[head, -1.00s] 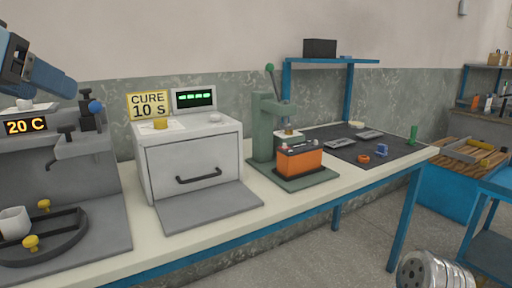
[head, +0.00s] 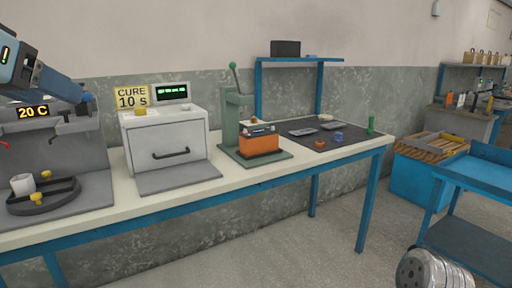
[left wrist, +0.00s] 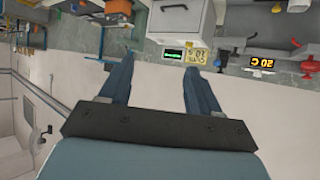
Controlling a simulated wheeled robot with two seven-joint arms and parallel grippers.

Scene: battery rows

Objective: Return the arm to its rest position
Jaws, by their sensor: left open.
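My left arm (head: 45,78) is raised at the upper left of the head view, in front of the machine with the 20 C display. My left gripper (left wrist: 160,82) shows in the left wrist view with its two blue fingers spread apart and nothing between them. The wrist picture shows the bench upside down, with the white curing box (left wrist: 178,20) beyond the fingers. In the head view the box (head: 165,141) stands well to the right of the arm. My right gripper is in neither view.
The bench (head: 240,183) carries the 20 C machine (head: 80,150), a green press (head: 232,120) with an orange battery (head: 259,144), and a dark mat (head: 300,142) with small parts. A blue shelf (head: 290,58) stands behind. A blue cart (head: 480,175) is at right.

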